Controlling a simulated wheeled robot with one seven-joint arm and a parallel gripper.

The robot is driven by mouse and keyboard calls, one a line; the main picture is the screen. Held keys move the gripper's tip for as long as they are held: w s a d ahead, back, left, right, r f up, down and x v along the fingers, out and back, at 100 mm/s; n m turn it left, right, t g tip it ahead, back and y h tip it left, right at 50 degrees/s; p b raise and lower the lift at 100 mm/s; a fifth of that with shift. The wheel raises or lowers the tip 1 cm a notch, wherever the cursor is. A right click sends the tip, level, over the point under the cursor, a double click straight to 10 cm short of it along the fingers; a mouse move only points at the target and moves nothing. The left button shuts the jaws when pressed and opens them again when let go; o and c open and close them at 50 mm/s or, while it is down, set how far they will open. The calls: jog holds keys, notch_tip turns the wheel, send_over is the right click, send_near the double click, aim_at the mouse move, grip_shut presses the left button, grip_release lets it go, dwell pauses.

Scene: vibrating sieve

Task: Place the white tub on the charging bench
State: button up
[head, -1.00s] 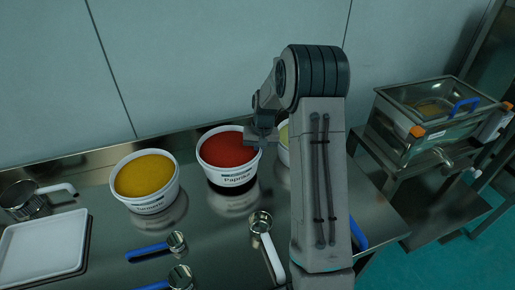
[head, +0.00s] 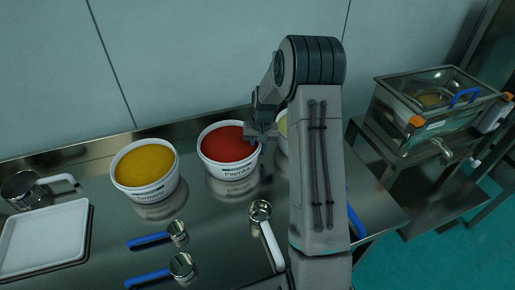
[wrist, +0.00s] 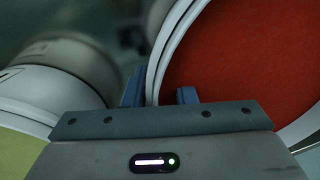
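The white paprika tub (head: 233,170), filled with red powder, stands upright on the steel bench (head: 215,232). My gripper (head: 262,133) is at its right rim. In the wrist view my gripper (wrist: 161,92) has one blue finger outside the rim of the paprika tub (wrist: 163,45) and one on the inner side. Red shows between the rim and the inner finger, so the fingers look open. A white turmeric tub (head: 150,192) with yellow powder stands to the left. A third white tub (head: 283,143) with pale contents is mostly hidden behind my arm; it shows at left in the wrist view (wrist: 55,88).
Several scoops lie in front, including a white-handled one (head: 271,245) and blue-handled ones (head: 150,239). A white tray (head: 45,235) and a sieve cup (head: 25,188) are at left. The clear-walled sieve machine (head: 440,105) stands on a separate stand at right.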

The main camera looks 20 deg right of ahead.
jog(key=s+a+r+b, duration=0.1)
jog(key=s+r, duration=0.2)
jog(key=r, duration=0.5)
jog(key=s+a+r, duration=0.1)
jog(key=s+r, duration=0.1)
jog(key=r, duration=0.6)
jog(key=s+a+r+n+t, duration=0.1)
jog(key=s+a, duration=0.2)
jog(key=s, duration=0.9)
jog(key=s+a+r+n+t+h, duration=0.1)
jog(key=s+a+r+n, duration=0.1)
jog(key=s, duration=1)
jog(key=shift+s+a+r+t, duration=0.2)
jog(key=shift+a+r+t, duration=0.1)
jog(key=shift+a, duration=0.3)
